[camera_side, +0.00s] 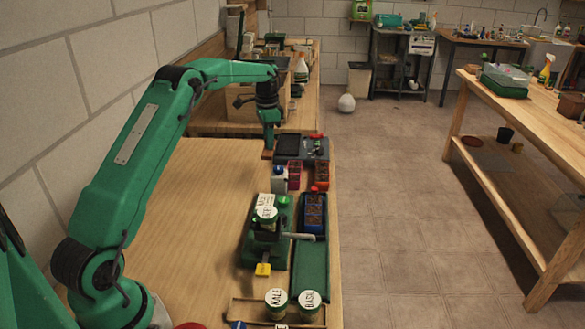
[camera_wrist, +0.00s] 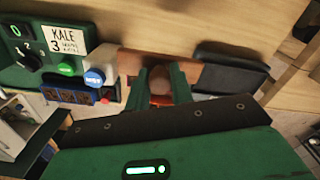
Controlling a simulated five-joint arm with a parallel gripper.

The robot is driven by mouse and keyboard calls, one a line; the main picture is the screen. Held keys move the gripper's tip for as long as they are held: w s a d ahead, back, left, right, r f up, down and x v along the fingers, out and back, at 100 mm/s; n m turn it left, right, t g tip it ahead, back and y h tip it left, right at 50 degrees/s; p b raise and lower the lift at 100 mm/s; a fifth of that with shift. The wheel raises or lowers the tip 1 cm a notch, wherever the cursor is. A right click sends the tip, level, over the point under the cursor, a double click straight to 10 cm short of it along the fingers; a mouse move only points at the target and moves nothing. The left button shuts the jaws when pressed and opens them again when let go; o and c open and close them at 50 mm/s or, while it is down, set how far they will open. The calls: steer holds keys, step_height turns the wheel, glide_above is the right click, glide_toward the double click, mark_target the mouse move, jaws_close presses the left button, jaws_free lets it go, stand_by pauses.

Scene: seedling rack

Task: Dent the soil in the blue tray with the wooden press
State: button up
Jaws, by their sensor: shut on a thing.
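The wooden press shows in the wrist view as a brown board (camera_wrist: 130,63) with a round knob (camera_wrist: 159,78). My gripper (camera_wrist: 165,80) is shut on the knob, one green finger on each side. In the side view my gripper (camera_side: 268,140) points down at the far part of the bench, with the brown press (camera_side: 267,155) below it. I cannot tell whether the press touches the bench. The blue tray (camera_side: 305,229) with brown soil cells stands nearer, at the bench's right edge. It also shows at left in the wrist view (camera_wrist: 97,106).
A green machine (camera_side: 250,250) with white labels stands left of the blue tray. Jars (camera_side: 276,304) stand at the near end. The bench's left part is clear.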

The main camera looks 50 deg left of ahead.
step_height(320, 180, up, 7)
steer(key=shift+f, duration=0.1)
steer(key=shift+d+r, duration=0.2)
steer(key=shift+r, duration=0.05)
steer(key=d, duration=1.2)
glide_above(314, 209)
steer(key=shift+f, duration=2.65)
steer(key=shift+f, duration=0.1)
steer(key=shift+f, duration=2.85)
